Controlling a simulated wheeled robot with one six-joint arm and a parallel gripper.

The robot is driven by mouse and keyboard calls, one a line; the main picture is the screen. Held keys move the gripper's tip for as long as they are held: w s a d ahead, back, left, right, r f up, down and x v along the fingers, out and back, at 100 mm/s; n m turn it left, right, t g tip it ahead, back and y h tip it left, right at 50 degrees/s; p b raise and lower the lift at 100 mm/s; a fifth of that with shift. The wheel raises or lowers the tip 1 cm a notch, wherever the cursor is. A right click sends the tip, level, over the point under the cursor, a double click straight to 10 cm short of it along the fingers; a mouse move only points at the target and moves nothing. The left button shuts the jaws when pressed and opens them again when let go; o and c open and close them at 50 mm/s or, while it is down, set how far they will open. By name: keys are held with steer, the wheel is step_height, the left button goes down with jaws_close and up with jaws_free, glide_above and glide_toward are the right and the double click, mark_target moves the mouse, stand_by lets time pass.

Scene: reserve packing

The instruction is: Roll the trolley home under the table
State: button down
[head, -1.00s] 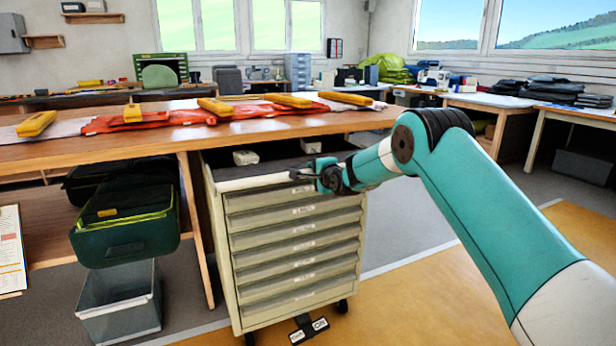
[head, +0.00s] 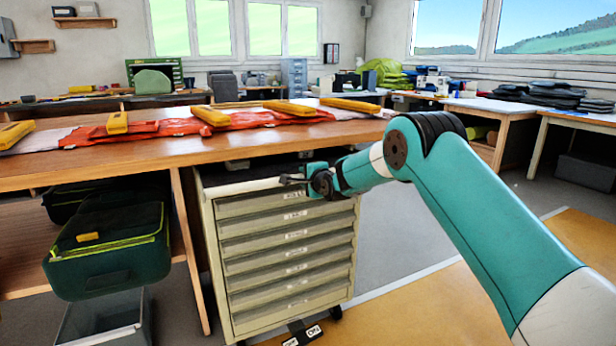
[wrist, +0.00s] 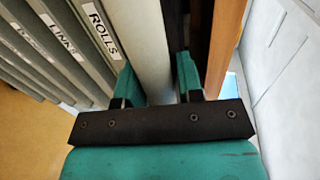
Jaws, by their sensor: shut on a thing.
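The trolley (head: 287,262) is a beige drawer cabinet on castors, with several labelled drawers. It stands at the front edge of the wooden table (head: 150,165), its rear part under the tabletop. My gripper (head: 290,180) is at the trolley's top front edge. In the wrist view my gripper (wrist: 160,88) is shut on the trolley's pale top bar (wrist: 150,45), one finger on each side. A drawer label reading "ROLLS" (wrist: 102,28) shows beside it. A black pedal with white labels (head: 303,334) shows at the trolley's foot.
A table leg (head: 190,255) stands just left of the trolley. Green bags (head: 110,240) and a grey bin (head: 105,318) are left of that leg. Yellow cases (head: 290,109) and red cloth lie on the tabletop. Floor to the right is clear.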

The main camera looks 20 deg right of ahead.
steer(key=shift+d+f, duration=0.15)
steer(key=shift+f, duration=0.2)
steer(key=c, duration=0.8)
jaws_free()
steer(key=shift+w, duration=0.2)
steer(key=shift+c, duration=0.2)
steer(key=shift+r, duration=0.15)
steer(key=v, duration=1.7)
steer(key=shift+s+a, duration=0.2)
steer(key=shift+s, duration=0.05)
